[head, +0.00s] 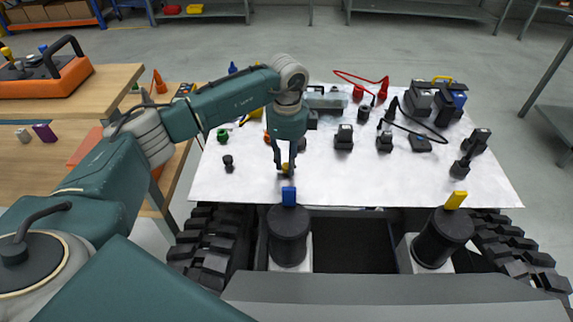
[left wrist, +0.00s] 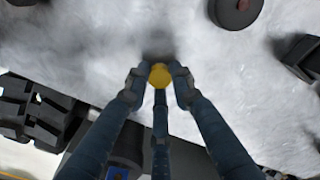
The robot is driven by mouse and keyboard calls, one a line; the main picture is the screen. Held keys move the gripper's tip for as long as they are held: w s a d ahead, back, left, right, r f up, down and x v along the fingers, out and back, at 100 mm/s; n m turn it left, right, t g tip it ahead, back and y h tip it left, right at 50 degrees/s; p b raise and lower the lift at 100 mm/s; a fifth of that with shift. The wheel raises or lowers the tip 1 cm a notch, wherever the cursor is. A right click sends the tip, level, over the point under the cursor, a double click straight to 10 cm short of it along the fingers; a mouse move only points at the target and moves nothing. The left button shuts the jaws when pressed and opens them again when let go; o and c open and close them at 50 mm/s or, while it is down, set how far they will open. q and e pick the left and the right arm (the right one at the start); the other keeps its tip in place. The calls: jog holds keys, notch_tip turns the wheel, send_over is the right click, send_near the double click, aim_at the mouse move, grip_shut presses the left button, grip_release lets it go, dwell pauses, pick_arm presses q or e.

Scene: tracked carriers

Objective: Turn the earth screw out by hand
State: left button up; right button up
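A small yellow round knob (left wrist: 159,76), which looks like the earth screw, sits between the fingertips of my left gripper (left wrist: 159,82) in the left wrist view. The fingers close in on it from the sides and from below, and seem to touch it. In the head view my left gripper (head: 286,166) points down at the near part of the white panel, with the yellow knob (head: 287,169) low at its tips. Whether the knob is still seated in the panel cannot be told. My right gripper is not in view.
The white panel (head: 235,185) carries several black blocks, with red (head: 383,83) and black cables behind. A black cylinder with a blue tab (head: 288,238) stands just in front of the gripper; one with a yellow tab (head: 444,238) stands right. A wooden table (head: 115,80) is left.

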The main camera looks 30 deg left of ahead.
pick_arm(q)
jog(key=shift+r+n+p, duration=0.1)
jog(key=shift+n+p, duration=0.2)
jog(key=n+p, duration=0.2)
jog(key=n, duration=0.1)
jog(key=n+p, duration=0.2)
jog(key=n, duration=0.1)
jog(key=shift+r+n+p, duration=0.2)
jog(key=shift+n+p, duration=0.15)
jog(key=shift+n, duration=0.05)
jog(key=shift+f+n+p, duration=0.2)
jog(key=shift+n+p, duration=0.3)
jog(key=shift+n, duration=0.5)
jog(key=shift+f, duration=0.15)
jog(key=n+p, duration=0.1)
jog(key=r+n+p, duration=0.1)
jog(key=p, duration=0.1)
jog(key=shift+n, duration=0.4)
jog(key=n+p, duration=0.1)
jog(key=p, duration=0.8)
jog(key=shift+d+n, duration=0.1)
jog(key=shift+n, duration=0.3)
jog(key=shift+f+p, duration=0.15)
jog(key=shift+p, duration=0.15)
jog(key=shift+f, duration=0.2)
jog(key=shift+w+f, duration=0.1)
